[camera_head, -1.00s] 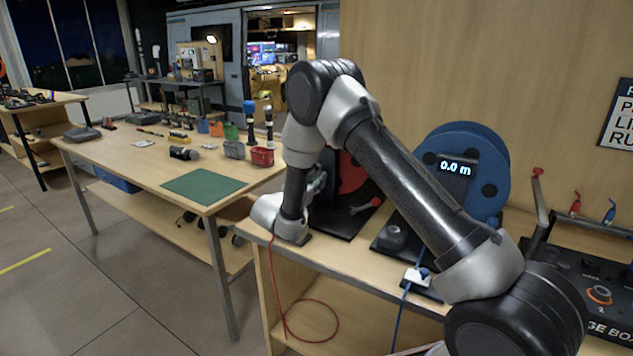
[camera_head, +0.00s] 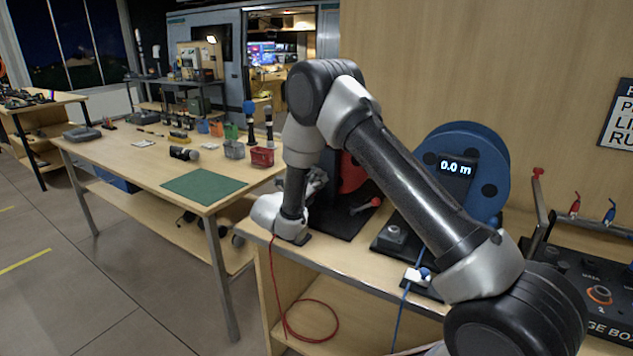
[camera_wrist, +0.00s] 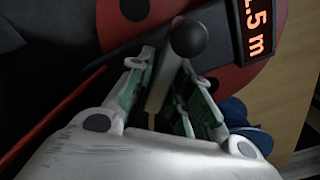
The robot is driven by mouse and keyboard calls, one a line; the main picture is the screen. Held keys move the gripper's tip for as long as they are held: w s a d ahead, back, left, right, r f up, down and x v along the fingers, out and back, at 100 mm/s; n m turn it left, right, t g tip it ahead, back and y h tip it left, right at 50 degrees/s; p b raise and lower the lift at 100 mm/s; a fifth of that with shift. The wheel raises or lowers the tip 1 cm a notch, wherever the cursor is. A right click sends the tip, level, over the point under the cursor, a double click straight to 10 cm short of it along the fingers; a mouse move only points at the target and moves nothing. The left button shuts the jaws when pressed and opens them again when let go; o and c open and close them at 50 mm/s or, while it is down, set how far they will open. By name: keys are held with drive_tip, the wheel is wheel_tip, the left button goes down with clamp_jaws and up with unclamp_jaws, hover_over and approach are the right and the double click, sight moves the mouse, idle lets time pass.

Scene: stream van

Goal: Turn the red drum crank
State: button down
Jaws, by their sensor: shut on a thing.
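The red drum (camera_head: 352,173) stands on a black base at the left end of the near bench, partly hidden behind my arm. In the wrist view the red drum (camera_wrist: 252,86) fills the background, with black round spots. A crank handle with a black ball knob (camera_wrist: 188,38) and a pale shaft stands in front of it. My gripper (camera_wrist: 166,64) has its two green-padded fingers around the shaft, just below the knob. In the head view my gripper (camera_head: 317,181) is beside the drum and its grip is hidden there. A display (camera_wrist: 252,28) with orange digits ending "5 m" is partly cut off.
A blue drum (camera_head: 490,160) with a display reading 0.0 m stands to the right. A red cable (camera_head: 272,285) hangs off the bench front. A table (camera_head: 130,165) with tools and bins stands left.

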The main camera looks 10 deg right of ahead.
drive_tip(key=n, duration=0.6)
drive_tip(key=shift+s+f+n, duration=0.1)
drive_tip(key=shift+f+n, duration=0.05)
drive_tip(key=shift+n, duration=0.15)
drive_tip(key=n, duration=0.5)
drive_tip(key=shift+n, duration=0.3)
